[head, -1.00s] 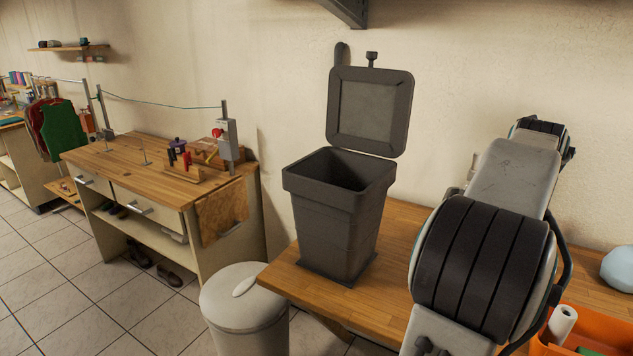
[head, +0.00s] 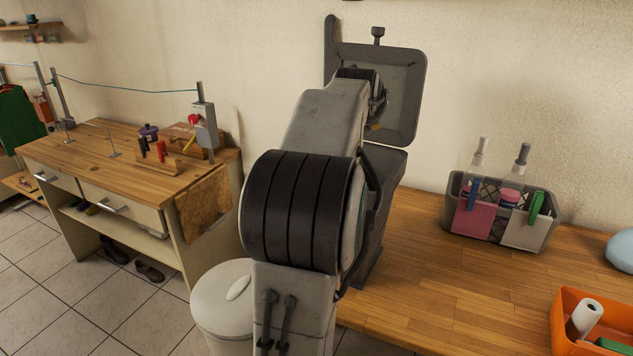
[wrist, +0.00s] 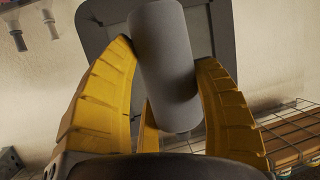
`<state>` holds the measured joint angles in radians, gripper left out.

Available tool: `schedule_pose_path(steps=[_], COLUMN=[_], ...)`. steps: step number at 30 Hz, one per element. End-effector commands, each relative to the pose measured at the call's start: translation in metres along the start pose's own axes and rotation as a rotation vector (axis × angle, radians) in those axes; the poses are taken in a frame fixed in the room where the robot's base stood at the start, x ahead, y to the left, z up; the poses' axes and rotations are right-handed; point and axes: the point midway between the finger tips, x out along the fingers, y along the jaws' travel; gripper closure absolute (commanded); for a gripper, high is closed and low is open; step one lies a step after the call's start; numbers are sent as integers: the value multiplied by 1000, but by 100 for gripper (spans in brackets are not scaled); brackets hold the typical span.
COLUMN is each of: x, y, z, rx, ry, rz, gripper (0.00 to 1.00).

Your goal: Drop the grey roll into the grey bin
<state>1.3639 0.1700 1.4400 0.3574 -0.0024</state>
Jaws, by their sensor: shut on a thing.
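The grey roll (wrist: 165,70) is a plain cylinder in the wrist view, held between the yellow fingers of my gripper (wrist: 168,85). The gripper is shut on it. The raised square lid (wrist: 106,32) of the grey bin shows behind the roll. In the head view the grey bin (head: 385,185) stands on the wooden worktop with its lid (head: 405,85) open. My arm covers most of the bin and its opening. The gripper and the roll are hidden behind my arm in the head view.
A grey caddy (head: 545,232) with bottles stands right of the bin on the worktop (head: 450,290). An orange crate (head: 565,325) holding a white roll is at the front right. A white pedal bin (head: 225,305) stands on the floor at left. A wooden workbench (head: 100,160) is further left.

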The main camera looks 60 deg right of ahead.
Motion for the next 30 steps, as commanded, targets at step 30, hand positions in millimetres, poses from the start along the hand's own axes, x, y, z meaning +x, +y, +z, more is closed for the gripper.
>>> schedule_pose_path(steps=[30], x=[23], y=[0], z=[54], rx=[-1], ry=[5], rz=[0], gripper=[73])
